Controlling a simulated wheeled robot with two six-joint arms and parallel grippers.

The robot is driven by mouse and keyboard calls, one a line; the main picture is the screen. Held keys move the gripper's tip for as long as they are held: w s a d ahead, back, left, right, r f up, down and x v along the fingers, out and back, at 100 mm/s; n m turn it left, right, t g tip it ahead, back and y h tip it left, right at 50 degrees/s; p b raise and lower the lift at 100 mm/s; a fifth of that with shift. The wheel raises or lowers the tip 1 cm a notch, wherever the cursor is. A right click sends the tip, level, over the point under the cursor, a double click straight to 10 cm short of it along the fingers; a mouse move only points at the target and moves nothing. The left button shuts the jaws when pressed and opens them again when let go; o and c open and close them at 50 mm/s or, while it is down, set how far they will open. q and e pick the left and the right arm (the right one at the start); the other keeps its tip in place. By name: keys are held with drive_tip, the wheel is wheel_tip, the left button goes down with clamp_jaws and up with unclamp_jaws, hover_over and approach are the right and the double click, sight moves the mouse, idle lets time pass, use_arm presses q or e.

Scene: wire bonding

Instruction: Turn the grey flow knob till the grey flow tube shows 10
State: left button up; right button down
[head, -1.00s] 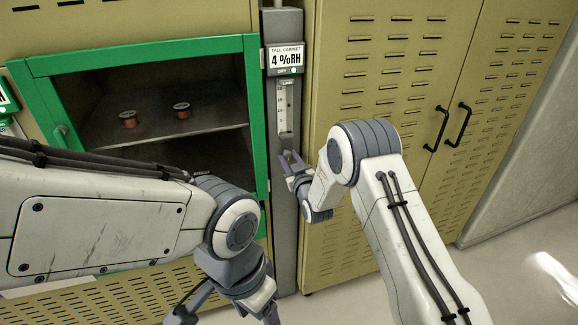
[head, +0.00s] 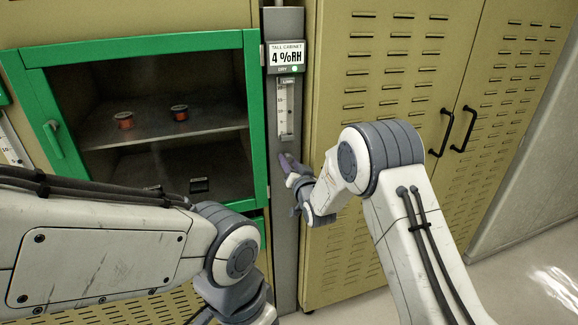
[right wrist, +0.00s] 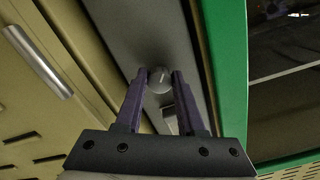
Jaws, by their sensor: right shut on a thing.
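The grey flow tube (head: 285,108) is a pale upright scale on the grey column under the "TALL CABINET 4 %RH" sign (head: 286,57). Its small marks are too fine for me to read the level. The grey flow knob (right wrist: 160,79) is a round knob on the column. In the head view it is hidden behind my gripper. My right gripper (head: 287,162) is at the column below the tube. In the right wrist view its two purple fingers (right wrist: 161,84) are shut on the knob, one on each side. My left gripper is below the head view's edge.
A green-framed cabinet door (head: 257,120) stands left of the column, with copper spools (head: 180,113) on a shelf behind it. A tan louvred cabinet (head: 400,70) with black handles (head: 441,132) stands to the right. My left forearm crosses the lower left.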

drive_tip(key=shift+f, duration=0.1)
idle(0.4)
drive_tip(key=c, duration=0.5)
unclamp_jaws()
drive_tip(key=b+v, duration=0.1)
drive_tip(key=v, duration=0.9)
drive_tip(key=shift+s+b, duration=0.25)
drive_tip(key=shift+b, duration=0.1)
